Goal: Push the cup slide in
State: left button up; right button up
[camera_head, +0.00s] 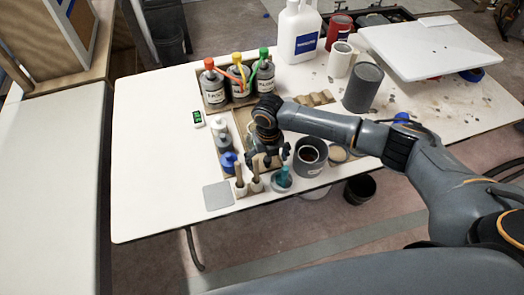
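A dark grey cup (310,168) with brown contents stands near the front edge of the white table, just right of my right gripper (268,160). I cannot clearly make out the slide itself; the wooden tray (241,122) is partly hidden behind my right arm. My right gripper points down over the front of the tray. Its two fingers look spread apart, with nothing visible between them. The cup and the gripper look close, but I cannot tell whether they touch. My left gripper is not in view.
Brushes (240,180) and a teal-topped pot (281,180) stand just in front of the gripper. Several bottles (240,82) stand behind. A grey can (363,88) and a white board (430,45) are at the right. The table's left part is clear.

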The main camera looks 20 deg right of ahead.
jog(key=c, duration=1.6)
jog(key=shift+w+f+b, duration=0.15)
jog(key=shift+w+b, duration=1.1)
jog(key=shift+w, duration=0.35)
jog(key=shift+w+a+b, duration=0.15)
jog(key=shift+w+b, duration=2.1)
jog(key=shift+w, duration=0.15)
jog(key=w+b, duration=0.4)
jog(key=b, duration=0.1)
jog(key=shift+w, duration=0.35)
jog(key=shift+b, duration=0.45)
jog(key=shift+w+r, duration=0.1)
jog(key=shift+r, duration=0.2)
jog(key=shift+w+r, duration=0.1)
jog(key=shift+r, duration=0.05)
